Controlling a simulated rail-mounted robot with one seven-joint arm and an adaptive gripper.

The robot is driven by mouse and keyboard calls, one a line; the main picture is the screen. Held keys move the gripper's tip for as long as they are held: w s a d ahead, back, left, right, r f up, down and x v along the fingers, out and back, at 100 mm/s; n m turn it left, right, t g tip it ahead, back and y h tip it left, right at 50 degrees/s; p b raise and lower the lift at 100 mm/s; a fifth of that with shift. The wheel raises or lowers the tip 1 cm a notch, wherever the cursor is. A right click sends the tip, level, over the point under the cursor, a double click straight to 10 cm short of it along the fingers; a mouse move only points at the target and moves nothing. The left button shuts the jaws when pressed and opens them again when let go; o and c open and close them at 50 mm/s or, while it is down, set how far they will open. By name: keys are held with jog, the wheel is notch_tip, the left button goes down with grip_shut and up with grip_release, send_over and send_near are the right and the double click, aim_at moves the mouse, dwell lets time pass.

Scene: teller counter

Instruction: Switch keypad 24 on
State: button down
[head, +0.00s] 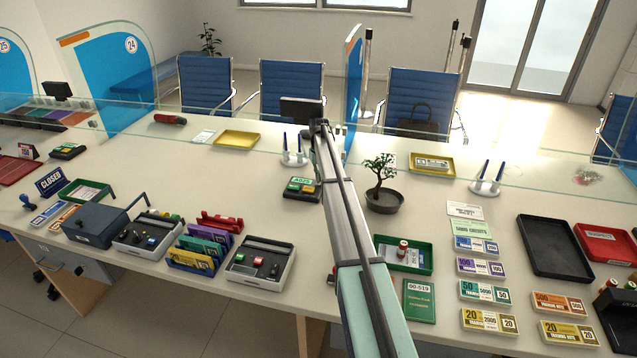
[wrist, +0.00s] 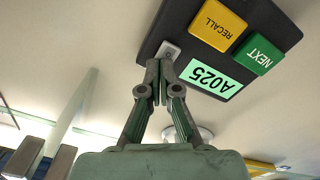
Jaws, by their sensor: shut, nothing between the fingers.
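A dark keypad (head: 302,187) sits on the counter beside my arm in the head view. In the wrist view, the keypad (wrist: 270,15) has a yellow RECALL button (wrist: 217,25), a green NEXT button (wrist: 257,53) and a light-green display (wrist: 216,78) reading A025. A small grey switch (wrist: 171,48) is near its corner. My gripper (wrist: 158,66) is shut and empty, its fingertips right at the switch; I cannot tell whether they touch. In the head view my arm hides the gripper and switch. The number 24 shows on a blue divider (head: 120,75); I see no number on the keypad.
A bonsai (head: 383,203) stands close to the right of my arm. A glass screen runs along the counter behind, with a pen holder (head: 294,158) near it. Another keypad (head: 67,152) is at the far left.

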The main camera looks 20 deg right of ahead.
jog(key=shift+r+p, duration=1.25)
jog(key=shift+r, duration=2.15)
